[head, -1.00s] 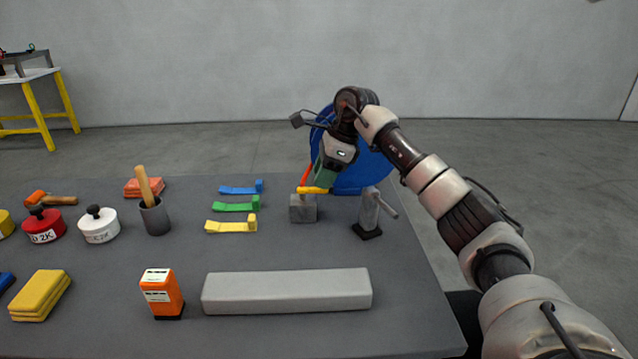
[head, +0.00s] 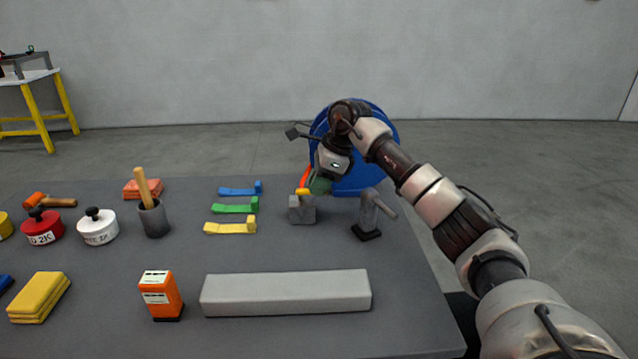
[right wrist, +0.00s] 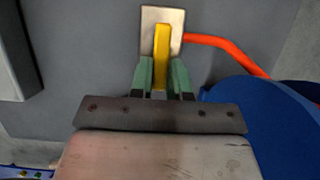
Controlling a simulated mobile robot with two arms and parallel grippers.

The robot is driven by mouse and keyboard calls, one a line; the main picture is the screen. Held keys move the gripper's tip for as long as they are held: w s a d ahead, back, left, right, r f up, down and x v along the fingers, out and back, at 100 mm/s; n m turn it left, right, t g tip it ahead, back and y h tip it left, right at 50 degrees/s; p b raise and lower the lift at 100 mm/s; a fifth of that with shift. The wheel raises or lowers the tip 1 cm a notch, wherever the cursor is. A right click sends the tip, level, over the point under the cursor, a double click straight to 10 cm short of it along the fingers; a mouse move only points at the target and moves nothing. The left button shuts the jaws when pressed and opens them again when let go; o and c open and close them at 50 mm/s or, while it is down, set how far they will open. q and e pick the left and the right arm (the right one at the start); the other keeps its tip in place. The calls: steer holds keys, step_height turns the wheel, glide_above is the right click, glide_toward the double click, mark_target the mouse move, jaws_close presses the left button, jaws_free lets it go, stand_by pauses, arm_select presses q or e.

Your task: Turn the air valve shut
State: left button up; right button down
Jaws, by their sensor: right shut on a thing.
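The air valve is a grey block (head: 301,210) near the table's back right, with a yellow lever (head: 302,191) on top. An orange hose (head: 306,173) runs from it toward the blue reel. My right gripper (head: 314,188) is shut on the yellow lever, its green fingers coming in from the right. In the right wrist view the green fingers (right wrist: 162,75) stand on both sides of the lever (right wrist: 162,42), over the block's pale top (right wrist: 148,17). The orange hose (right wrist: 225,45) leaves to the right there. My left gripper is not in view.
The blue reel (head: 380,183) is close behind my right gripper. A grey stand with a dark base (head: 367,233) is just right of the valve. Blue, green and yellow strips (head: 230,228) lie left of it. A long grey bar (head: 286,293) lies in front.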

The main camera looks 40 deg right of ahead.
steer(key=shift+s, duration=0.1)
steer(key=m, duration=0.1)
steer(key=m+p, duration=0.1)
steer(key=s+m+t+h, duration=0.1)
steer(key=shift+a+r+m, duration=0.1)
steer(key=shift+a+m, duration=0.3)
steer(key=m, duration=0.1)
steer(key=m+h+p, duration=0.1)
steer(key=shift+s+a+m+t, duration=0.15)
steer(key=shift+a+m+t, duration=0.25)
steer(key=m, duration=0.1)
steer(key=a+m+h, duration=0.1)
steer(key=shift+s+m, duration=0.15)
steer(key=shift+m, duration=0.15)
steer(key=m, duration=0.1)
steer(key=a+m+h, duration=0.1)
steer(key=m, duration=0.2)
steer(key=shift+a+m+h, duration=0.25)
steer(key=shift+m+h, duration=0.05)
steer(key=shift+h, duration=0.1)
steer(key=shift+w+a+m+h, duration=0.1)
steer(key=shift+a+m+h, duration=0.15)
steer(key=shift+m, duration=0.4)
steer(key=shift+w+a+m+h, duration=0.1)
steer(key=shift+m+h, duration=0.2)
steer(key=shift+m, duration=0.4)
steer(key=shift+w+a+m+h, duration=0.1)
steer(key=shift+a+m+h, duration=0.15)
steer(key=shift+m, duration=0.4)
